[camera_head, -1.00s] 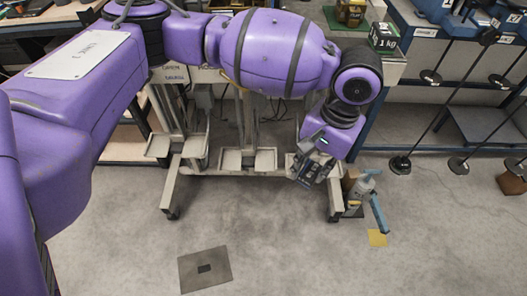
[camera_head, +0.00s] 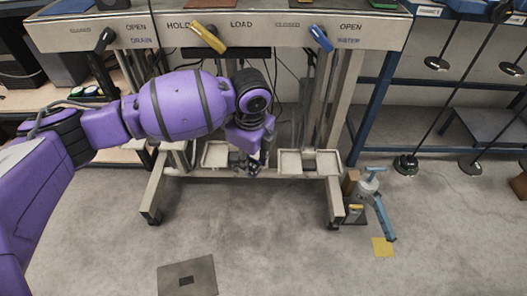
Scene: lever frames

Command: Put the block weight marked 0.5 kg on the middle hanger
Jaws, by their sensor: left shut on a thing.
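My left gripper (camera_head: 250,166) points down in front of the lever frame, over the middle hanger. It is shut on a small dark thing that is mostly hidden by the fingers; I cannot read any marking on it. The middle hanger (camera_head: 214,153) shows a pale tray left of the gripper; its right part is hidden behind the gripper. The right hanger (camera_head: 291,161) has pale trays and looks empty. The left hanger (camera_head: 180,154) is partly hidden by my arm. I cannot tell whether the held thing touches a tray. My right gripper is not in view.
The frame panel (camera_head: 270,35) carries a black lever (camera_head: 104,40), a yellow lever (camera_head: 209,38) and a blue lever (camera_head: 321,38). A blue rack (camera_head: 366,115) is at the right. The front floor is mostly clear.

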